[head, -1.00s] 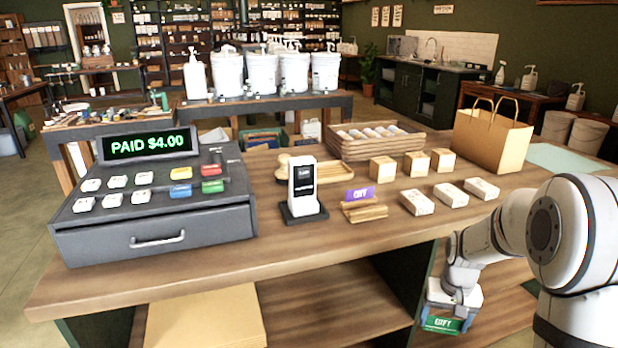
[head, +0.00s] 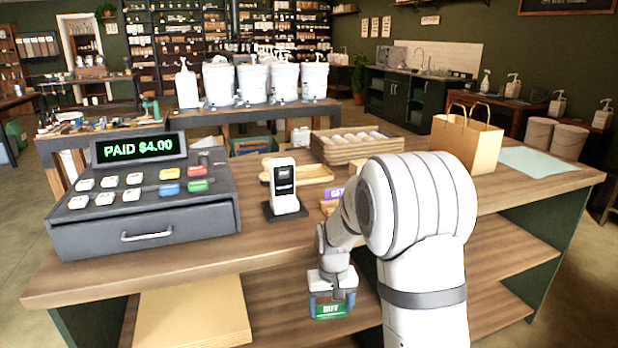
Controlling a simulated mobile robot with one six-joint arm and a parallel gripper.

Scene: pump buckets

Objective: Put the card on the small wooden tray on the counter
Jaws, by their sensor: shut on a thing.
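My gripper (head: 331,298) is shut on a green card (head: 329,311) with white lettering. It hangs low in front of the counter's (head: 265,251) near edge, below the level of the top, in the lower middle of the head view. The small wooden tray (head: 316,174) lies on the counter behind the card reader (head: 284,185), which hides part of it. My gripper is nearer to me than the tray and apart from it. A purple card (head: 335,194) stands in a wooden holder, partly hidden by my arm.
A cash register (head: 145,212) reading "PAID $4.00" fills the counter's left part. A wooden crate (head: 357,150) of rolled items stands behind the tray. A paper bag (head: 467,140) and a pale green mat (head: 540,160) are at right. My arm hides the counter's middle right.

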